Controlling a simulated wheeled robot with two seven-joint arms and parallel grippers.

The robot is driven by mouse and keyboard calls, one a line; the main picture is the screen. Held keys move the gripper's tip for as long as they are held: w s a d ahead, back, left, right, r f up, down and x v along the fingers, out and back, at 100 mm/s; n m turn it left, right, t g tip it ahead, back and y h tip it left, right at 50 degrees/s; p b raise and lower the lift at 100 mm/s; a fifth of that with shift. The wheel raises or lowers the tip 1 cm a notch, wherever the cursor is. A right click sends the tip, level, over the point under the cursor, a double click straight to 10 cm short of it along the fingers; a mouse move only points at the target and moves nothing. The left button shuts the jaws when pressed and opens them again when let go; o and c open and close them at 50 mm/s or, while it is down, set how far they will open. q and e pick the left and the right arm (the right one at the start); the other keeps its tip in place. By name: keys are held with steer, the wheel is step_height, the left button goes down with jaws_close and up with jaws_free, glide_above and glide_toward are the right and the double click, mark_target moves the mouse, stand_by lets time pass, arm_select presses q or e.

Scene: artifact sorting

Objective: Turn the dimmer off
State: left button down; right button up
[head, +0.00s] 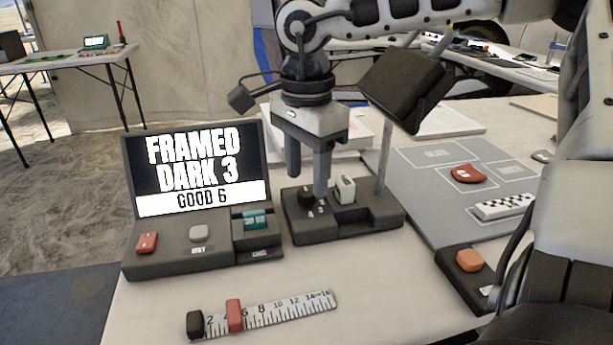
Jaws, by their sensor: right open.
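A dark base (382,212) stands in the middle of the table. A small black knob (305,198), likely the dimmer, sits on its left part with small markings in front. A white block-like part (345,188) is to the knob's right. A pole rises from the base to a black tilted lamp panel (405,88). My right gripper (307,182) points down over the knob, open, with one finger behind it and the other at its right side. I cannot tell whether the fingers touch it. My left gripper is not in view.
A console (190,262) with a lit screen reading "FRAMED DARK 3, GOOD 6" stands left. A scale ruler (285,310) with a red slider lies in front. A grey mat (425,185) with a red piece (467,174) and a checkered bar (503,206) is at right.

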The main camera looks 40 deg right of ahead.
mark_target(306, 192)
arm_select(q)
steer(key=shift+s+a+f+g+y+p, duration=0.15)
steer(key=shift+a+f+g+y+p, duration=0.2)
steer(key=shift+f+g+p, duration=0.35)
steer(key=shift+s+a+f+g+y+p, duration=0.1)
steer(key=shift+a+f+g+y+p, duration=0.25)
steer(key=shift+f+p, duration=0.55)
arm_select(e)
step_height(306, 192, up, 14)
steer(key=shift+f, duration=0.2)
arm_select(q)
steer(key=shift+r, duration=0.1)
